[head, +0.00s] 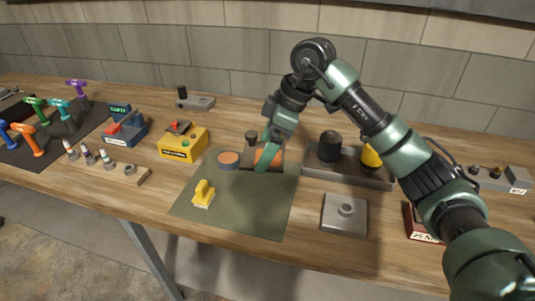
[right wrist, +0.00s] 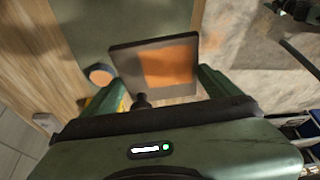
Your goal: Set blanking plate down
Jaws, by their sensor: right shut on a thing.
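The blanking plate (head: 248,160) is a dark flat plate with an orange patch and a black knob. My right gripper (head: 266,160) is shut on it at the back part of the green mat (head: 245,210). The right wrist view shows the plate (right wrist: 127,63) between the two fingers of the gripper (right wrist: 165,85), with its knob toward the palm. I cannot tell whether the plate touches the mat. The fingers hide part of it in the head view. My left gripper is not in view.
An orange-topped round piece (head: 228,160) stands just left of the plate. A grey tray (head: 345,172) and a grey knobbed plate (head: 343,214) lie to the right. The mat's front right is clear.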

